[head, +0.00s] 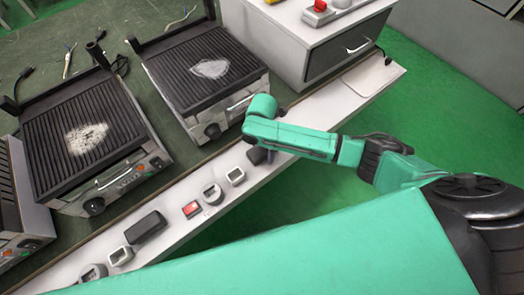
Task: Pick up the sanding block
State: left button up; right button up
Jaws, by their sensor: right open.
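Several small items lie in a row on the white front ledge (178,232). A dark rounded block (146,227) lies there, the likeliest sanding block, though I cannot be sure. My right arm reaches in from the right, and its wrist is over the ledge to the right of the row. My right gripper (262,155) is mostly hidden below the wrist; only dark parts show, apart from the dark block and with nothing visible held. My left gripper is not in view.
Two ribbed grills, one at the left (117,105) and one at the back (170,65), bear pale residue patches. A red-topped item (192,209) and grey-framed pieces (235,176) share the ledge. A grey drawer cabinet (305,40) stands at the back right. Green floor lies beyond.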

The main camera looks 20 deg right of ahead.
aim_at(262, 149)
jog(key=c, duration=1.5)
notch_tip(262, 149, up, 20)
jog(key=shift+p, duration=1.15)
